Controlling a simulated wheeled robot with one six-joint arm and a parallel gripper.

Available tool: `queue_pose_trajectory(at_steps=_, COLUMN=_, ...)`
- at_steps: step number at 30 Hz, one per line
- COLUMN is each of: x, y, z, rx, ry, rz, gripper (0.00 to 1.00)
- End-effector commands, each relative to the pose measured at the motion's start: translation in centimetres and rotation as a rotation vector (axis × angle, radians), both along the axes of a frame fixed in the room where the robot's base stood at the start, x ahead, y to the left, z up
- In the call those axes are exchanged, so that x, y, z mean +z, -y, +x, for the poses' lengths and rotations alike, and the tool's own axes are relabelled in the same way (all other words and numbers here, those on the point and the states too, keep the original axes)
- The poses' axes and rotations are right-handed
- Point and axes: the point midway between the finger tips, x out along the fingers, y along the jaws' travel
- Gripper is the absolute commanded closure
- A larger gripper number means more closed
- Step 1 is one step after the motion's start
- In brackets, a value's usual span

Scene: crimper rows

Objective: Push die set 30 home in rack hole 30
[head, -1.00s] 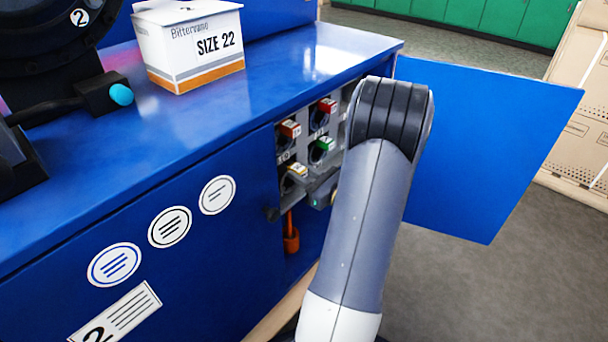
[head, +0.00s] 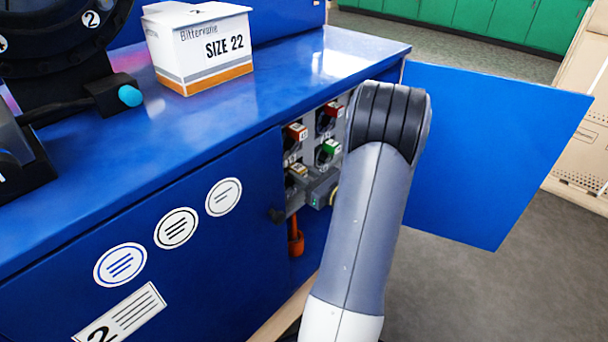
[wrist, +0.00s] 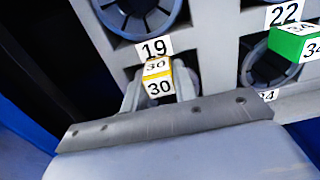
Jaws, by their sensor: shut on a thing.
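Die set 30 shows its white tag with a yellow edge and the number 30 (wrist: 158,76) in the wrist view. It sits in front of the rack (wrist: 218,25), just below the label 19. My gripper (wrist: 160,92) is shut on it, with a finger on either side. Rack hole 30 and its label are hidden behind the die set and my gripper, so I cannot tell how deep the die set sits. In the head view the yellow tag (head: 298,170) shows at my gripper (head: 315,188), left of my arm.
A die set with a green tag 34 (wrist: 296,43) sits to the right. Red-tagged die sets (head: 297,132) sit above in the head view. The open blue door (head: 490,150) stands right of my arm. An orange object (head: 295,240) is below the rack.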

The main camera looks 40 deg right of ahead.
Motion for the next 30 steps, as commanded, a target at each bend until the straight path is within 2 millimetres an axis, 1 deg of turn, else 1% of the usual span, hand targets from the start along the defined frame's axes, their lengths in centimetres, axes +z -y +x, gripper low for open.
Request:
queue_pose_trajectory(at_steps=2, x=0.3, y=0.0, z=0.2, rx=0.000, ry=0.007, rz=-0.002, gripper=1.00)
queue_pose_trajectory(at_steps=3, x=0.3, y=0.0, z=0.2, rx=0.000, ry=0.007, rz=-0.002, gripper=0.71)
queue_pose_trajectory(at_steps=12, x=0.1, y=0.0, z=0.2, rx=0.000, ry=0.003, rz=-0.001, gripper=0.47)
queue_pose_trajectory(at_steps=19, x=-0.2, y=0.0, z=0.0, rx=-0.001, ry=-0.005, rz=0.003, gripper=0.47)
queue_pose_trajectory(at_steps=22, x=-0.1, y=0.1, z=-0.5, rx=-0.003, ry=-0.004, rz=0.002, gripper=0.47)
queue_pose_trajectory(at_steps=26, x=0.1, y=0.3, z=-2.2, rx=-0.006, ry=-0.003, rz=0.003, gripper=0.47)
queue_pose_trajectory(at_steps=30, x=0.2, y=0.6, z=-4.9, rx=-0.006, ry=-0.001, rz=0.002, gripper=0.47)
